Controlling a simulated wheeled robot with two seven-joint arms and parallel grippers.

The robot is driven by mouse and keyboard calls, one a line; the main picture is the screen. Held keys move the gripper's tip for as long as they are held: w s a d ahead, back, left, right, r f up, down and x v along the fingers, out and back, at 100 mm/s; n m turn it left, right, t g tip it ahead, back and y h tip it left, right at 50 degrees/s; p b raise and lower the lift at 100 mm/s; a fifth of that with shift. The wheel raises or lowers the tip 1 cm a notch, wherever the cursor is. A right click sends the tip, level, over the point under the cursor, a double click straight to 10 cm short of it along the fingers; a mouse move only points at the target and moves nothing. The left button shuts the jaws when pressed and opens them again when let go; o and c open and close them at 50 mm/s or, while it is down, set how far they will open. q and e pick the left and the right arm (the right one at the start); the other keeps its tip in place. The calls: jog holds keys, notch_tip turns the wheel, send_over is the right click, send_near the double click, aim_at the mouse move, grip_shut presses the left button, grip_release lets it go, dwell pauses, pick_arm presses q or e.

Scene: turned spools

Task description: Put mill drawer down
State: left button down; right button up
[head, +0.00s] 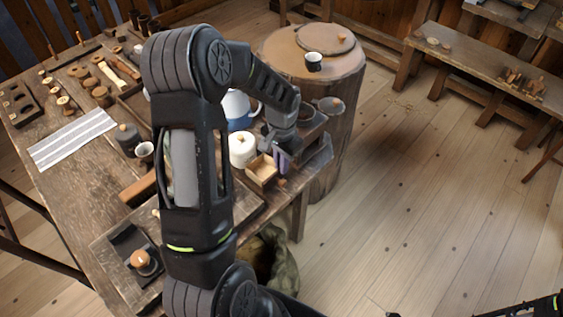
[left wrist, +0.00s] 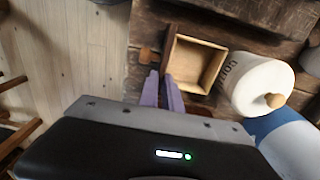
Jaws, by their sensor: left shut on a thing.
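The mill drawer (head: 262,170) is a small open wooden box with a pale inside, near the table's right edge, beside the white canister. My left gripper (head: 281,158) is shut on its front end. In the left wrist view the purple fingers (left wrist: 163,92) pinch the dark front of the drawer (left wrist: 197,63), with a round wooden knob (left wrist: 147,55) just beyond them. The drawer looks empty. I cannot tell whether its underside touches the table. My right gripper is not in view; only dark parts of my right arm show at bottom right.
The white canister (head: 242,150) with a wooden knob stands close to the drawer, and a blue-and-white jug (head: 238,108) behind it. A sack (head: 284,270) stands below the table edge.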

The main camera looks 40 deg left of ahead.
pick_arm(q)
jog(key=shift+f, duration=0.2)
jog(key=c, duration=1.5)
grip_release()
jog(key=shift+c, duration=0.2)
jog(key=shift+r, duration=0.1)
jog(key=shift+r, duration=0.45)
notch_tip(320, 180, up, 11)
jog(key=b, duration=0.1)
jog(key=shift+r, duration=0.15)
